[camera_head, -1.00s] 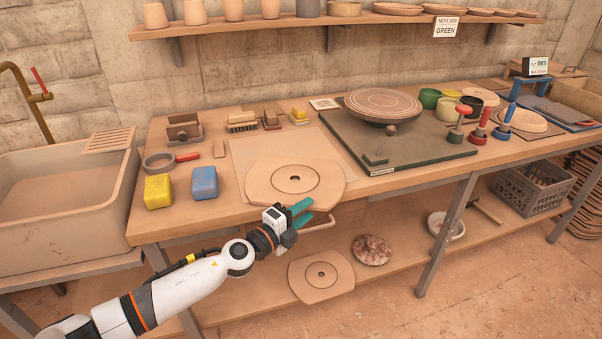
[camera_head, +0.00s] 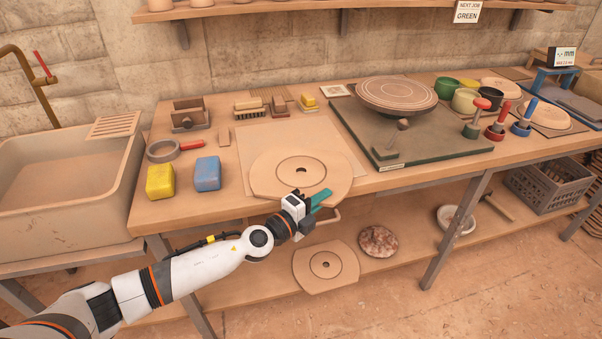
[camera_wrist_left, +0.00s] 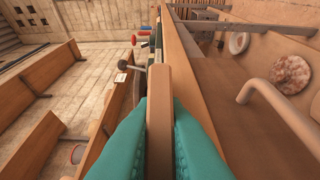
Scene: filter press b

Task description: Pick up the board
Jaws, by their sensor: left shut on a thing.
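The board (camera_head: 272,172) is a flat, light-brown round bat with clipped sides, a dark ring and a centre hole. It lies on the table, its front edge reaching the table's front edge. My left gripper (camera_head: 320,198) is at that front edge, its teal fingers shut on the board's rim. In the left wrist view the board's edge (camera_wrist_left: 158,115) stands between the two teal fingers (camera_wrist_left: 159,140). A similar board (camera_head: 325,264) lies on the lower shelf. My right gripper is in neither view.
A pale sheet (camera_head: 246,135) lies under the board. Yellow (camera_head: 160,181) and blue (camera_head: 207,174) blocks sit to its left. A green slab (camera_head: 440,150) with a turntable (camera_head: 396,92) is to its right. A bar handle (camera_head: 322,221) juts out below the tabletop.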

